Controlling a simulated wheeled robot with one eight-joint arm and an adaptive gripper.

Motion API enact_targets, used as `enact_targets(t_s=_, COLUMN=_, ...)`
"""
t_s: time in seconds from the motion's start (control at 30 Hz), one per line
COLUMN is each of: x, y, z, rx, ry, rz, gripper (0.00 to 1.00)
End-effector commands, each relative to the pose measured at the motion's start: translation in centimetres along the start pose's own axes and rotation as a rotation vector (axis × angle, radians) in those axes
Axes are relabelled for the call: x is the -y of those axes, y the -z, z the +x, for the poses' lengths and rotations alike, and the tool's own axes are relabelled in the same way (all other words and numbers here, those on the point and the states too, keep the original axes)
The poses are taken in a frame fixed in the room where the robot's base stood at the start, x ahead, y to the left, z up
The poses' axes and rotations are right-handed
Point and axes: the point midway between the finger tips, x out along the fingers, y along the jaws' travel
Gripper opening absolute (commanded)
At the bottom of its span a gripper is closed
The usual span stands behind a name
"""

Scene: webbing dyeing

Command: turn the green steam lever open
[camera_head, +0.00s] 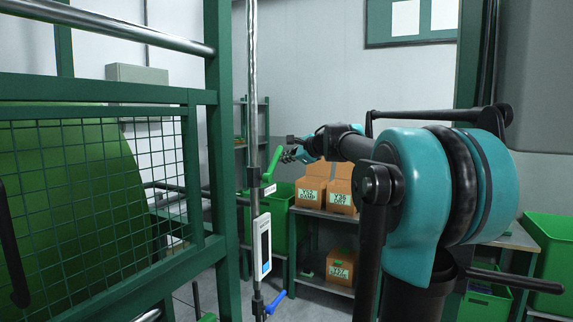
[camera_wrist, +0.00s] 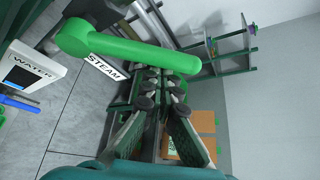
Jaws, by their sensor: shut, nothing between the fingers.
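The green steam lever (camera_head: 272,165) is mounted on a vertical metal pipe (camera_head: 253,100) and tilts up to the right in the head view. A white STEAM label (camera_head: 270,189) sits just below it. In the wrist view the lever (camera_wrist: 125,50) runs across the upper middle, from its round hub at left to its free end at right. My gripper (camera_head: 289,154) is just right of the lever's upper end. In the wrist view my gripper (camera_wrist: 160,80) has its fingertips together and empty, close below the lever's free end. I cannot tell whether they touch it.
A blue lever (camera_head: 275,302) and a white WATER display (camera_head: 263,246) are lower on the pipe. A green mesh guard (camera_head: 100,180) fills the left. Cardboard boxes (camera_head: 311,186) stand on a shelf behind. A green bin (camera_head: 283,215) stands behind the pipe.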

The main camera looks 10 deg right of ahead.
Motion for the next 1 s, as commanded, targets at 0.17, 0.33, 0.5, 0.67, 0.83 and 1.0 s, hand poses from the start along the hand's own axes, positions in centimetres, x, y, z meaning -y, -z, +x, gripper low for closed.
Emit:
enact_targets(t_s=0.17, x=-0.1, y=-1.5, z=-0.8, rx=0.002, ry=0.084, rz=-0.143, gripper=0.0)
enact_targets(t_s=0.33, x=-0.2, y=-2.8, z=-1.6, rx=0.002, ry=0.111, rz=-0.191, gripper=0.0)
enact_targets(t_s=0.5, x=-0.5, y=-3.9, z=-2.2, rx=0.001, ry=0.111, rz=-0.19, gripper=0.0)
enact_targets(t_s=0.67, x=-0.9, y=-4.7, z=-2.7, rx=0.002, ry=0.11, rz=-0.188, gripper=0.0)
enact_targets(t_s=0.83, x=-1.3, y=-5.3, z=-3.1, rx=0.002, ry=0.11, rz=-0.188, gripper=0.0)
enact_targets(t_s=1.0, x=-1.6, y=-5.6, z=-3.3, rx=0.001, ry=0.11, rz=-0.188, gripper=0.0)
